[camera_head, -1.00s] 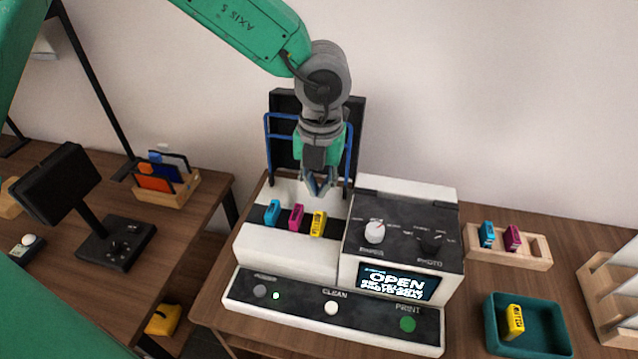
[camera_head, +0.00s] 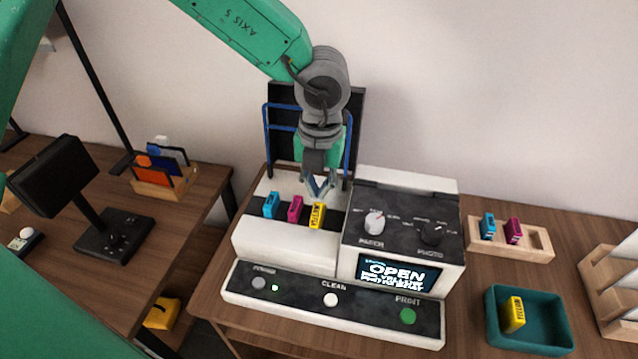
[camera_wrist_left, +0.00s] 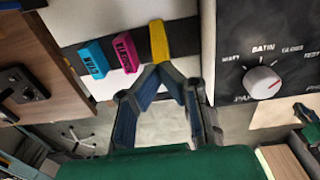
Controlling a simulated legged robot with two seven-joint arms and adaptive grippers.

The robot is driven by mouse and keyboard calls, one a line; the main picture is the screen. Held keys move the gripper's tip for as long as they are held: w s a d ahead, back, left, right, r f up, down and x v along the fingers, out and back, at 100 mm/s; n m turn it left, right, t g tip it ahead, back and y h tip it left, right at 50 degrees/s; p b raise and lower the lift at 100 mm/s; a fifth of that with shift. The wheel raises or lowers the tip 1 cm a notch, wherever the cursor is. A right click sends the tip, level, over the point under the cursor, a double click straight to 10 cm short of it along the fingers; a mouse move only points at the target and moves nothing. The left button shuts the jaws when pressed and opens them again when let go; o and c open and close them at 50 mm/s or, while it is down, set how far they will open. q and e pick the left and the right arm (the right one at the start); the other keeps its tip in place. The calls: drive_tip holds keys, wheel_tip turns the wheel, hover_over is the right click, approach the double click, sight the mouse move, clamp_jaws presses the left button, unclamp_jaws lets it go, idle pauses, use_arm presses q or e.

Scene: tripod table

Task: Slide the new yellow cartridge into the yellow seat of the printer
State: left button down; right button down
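The printer (camera_head: 285,243) stands on the table, with blue, magenta and yellow cartridges in a row in its dark slot strip. The yellow cartridge (camera_head: 317,216) is at the right end of that row, lined up with the others. It also shows in the left wrist view (camera_wrist_left: 159,42). My left gripper (camera_head: 320,196) points down just above and behind this cartridge. Its fingers converge to tips that look together, with nothing seen between them; whether they touch the cartridge is unclear. Another yellow cartridge (camera_head: 513,315) lies in the teal tray (camera_head: 547,345). My right gripper is out of view.
A wooden holder (camera_head: 539,246) at the right carries a blue and a magenta cartridge. The printer's dark panel with a white knob (camera_head: 374,222) rises right of the slots. A blue frame (camera_head: 267,135) stands behind. A side table with a monitor (camera_head: 52,177) is at left.

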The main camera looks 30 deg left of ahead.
use_arm(q)
drive_tip(key=shift+f+b, duration=0.4)
drive_tip(key=shift+f, duration=0.7)
wheel_tip(320, 180, up, 7)
drive_tip(key=p, duration=0.8)
drive_tip(key=shift+r, duration=0.1)
idle(0.4)
drive_tip(key=shift+s, duration=0.1)
